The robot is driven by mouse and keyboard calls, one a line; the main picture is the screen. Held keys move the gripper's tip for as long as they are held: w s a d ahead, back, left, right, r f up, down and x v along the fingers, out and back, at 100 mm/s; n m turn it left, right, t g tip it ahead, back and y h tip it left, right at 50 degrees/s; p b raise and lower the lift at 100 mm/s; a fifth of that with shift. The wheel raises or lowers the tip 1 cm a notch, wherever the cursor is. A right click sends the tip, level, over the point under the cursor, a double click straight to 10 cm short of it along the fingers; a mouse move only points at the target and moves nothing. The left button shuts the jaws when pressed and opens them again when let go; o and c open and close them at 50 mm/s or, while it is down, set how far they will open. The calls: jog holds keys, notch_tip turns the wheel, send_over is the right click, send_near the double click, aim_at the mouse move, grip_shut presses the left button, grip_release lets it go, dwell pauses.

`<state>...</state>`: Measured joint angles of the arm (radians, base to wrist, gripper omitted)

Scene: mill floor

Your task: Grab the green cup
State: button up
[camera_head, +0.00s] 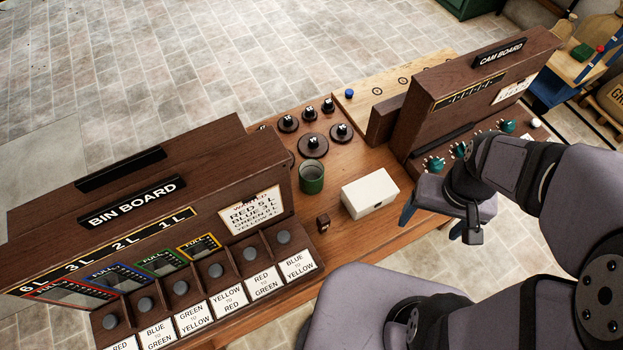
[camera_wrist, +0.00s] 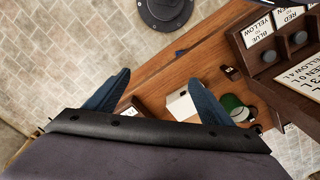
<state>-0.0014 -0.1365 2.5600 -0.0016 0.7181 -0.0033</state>
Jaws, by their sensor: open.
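The green cup (camera_head: 312,176) stands upright on the wooden table, just left of a white box, in the head view. It also shows in the wrist view (camera_wrist: 233,103), beyond my right-hand finger, which partly overlaps that area. My gripper (camera_head: 434,215) is over the table's front right edge, to the right of the white box and well apart from the cup. In the wrist view its two blue fingers (camera_wrist: 158,97) are spread wide with nothing held between them.
A white box (camera_head: 370,194) sits between the cup and my gripper. The bin board (camera_head: 150,205) with labelled buttons stands left, the cam board (camera_head: 480,90) right. Black knobs (camera_head: 312,143) stand behind the cup. A small brown block (camera_head: 323,223) lies in front of it.

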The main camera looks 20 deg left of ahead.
jog(key=m+b, duration=0.3)
jog(key=b, duration=0.7)
send_near(311, 173)
notch_tip(311, 173, up, 3)
jog(key=s, duration=0.3)
jog(key=shift+d+f+p, duration=0.15)
jog(key=shift+f+p, duration=0.55)
jog(key=shift+f, duration=0.55)
jog(key=shift+d+f+p, duration=0.2)
jog(key=shift+f+p, duration=0.5)
jog(key=shift+f, duration=0.55)
jog(key=shift+d+f+p, duration=0.15)
jog(key=shift+f+p, duration=0.55)
jog(key=shift+f, duration=0.55)
jog(key=c, duration=1.3)
